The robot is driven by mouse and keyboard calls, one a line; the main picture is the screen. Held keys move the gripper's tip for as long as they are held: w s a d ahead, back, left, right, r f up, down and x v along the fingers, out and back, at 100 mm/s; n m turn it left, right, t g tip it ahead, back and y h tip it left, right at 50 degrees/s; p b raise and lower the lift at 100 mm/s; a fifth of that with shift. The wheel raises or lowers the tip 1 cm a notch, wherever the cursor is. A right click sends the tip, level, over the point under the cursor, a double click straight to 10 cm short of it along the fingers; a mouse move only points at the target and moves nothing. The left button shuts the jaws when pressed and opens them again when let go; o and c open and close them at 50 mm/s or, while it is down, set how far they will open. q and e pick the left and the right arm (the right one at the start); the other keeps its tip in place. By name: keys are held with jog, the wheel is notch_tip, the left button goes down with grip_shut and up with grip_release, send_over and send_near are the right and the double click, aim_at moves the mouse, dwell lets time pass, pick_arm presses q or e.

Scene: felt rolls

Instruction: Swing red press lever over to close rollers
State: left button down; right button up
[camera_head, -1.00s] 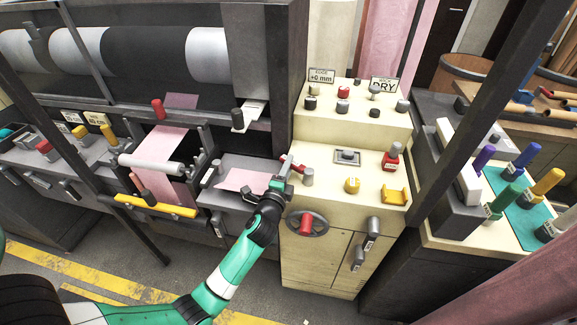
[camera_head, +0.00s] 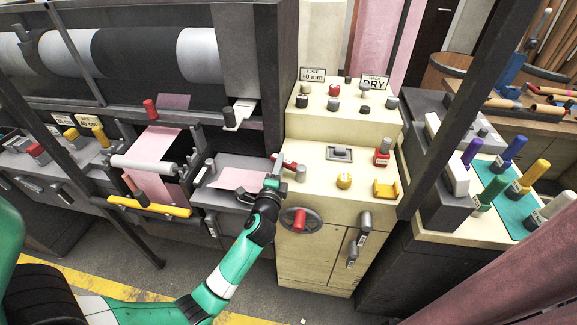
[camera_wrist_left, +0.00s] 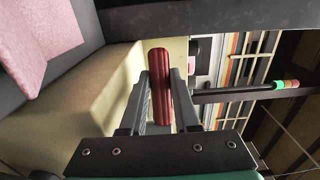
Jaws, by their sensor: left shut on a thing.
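The red lever (camera_head: 289,165) stands at the left edge of the cream console top, with a grey knob end beside it. My left gripper (camera_head: 277,172) reaches up to it from below, at the console's front left corner. In the left wrist view, a red ribbed handle (camera_wrist_left: 160,88) lies between the two fingers of my left gripper (camera_wrist_left: 160,100), which is shut on it. The gripper partly hides the lever's lower part in the head view. The rollers, a pale roller (camera_head: 147,165) with pink felt (camera_head: 158,142), are to the left. My right gripper is not in view.
The cream console (camera_head: 325,240) carries a red handwheel hub (camera_head: 299,219), a yellow knob (camera_head: 344,181), a yellow bracket (camera_head: 385,189) and a red-based knob (camera_head: 382,155). A yellow bar (camera_head: 150,207) crosses below the rollers. Dark frame posts stand left and right.

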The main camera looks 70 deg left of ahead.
pick_arm(q)
jog(key=c, duration=0.6)
grip_release()
jog(key=shift+c, duration=0.2)
jog(key=p+v, duration=0.1)
jog(key=v, duration=1)
jog(key=shift+s+d+p, duration=0.25)
jog(key=shift+p, duration=0.1)
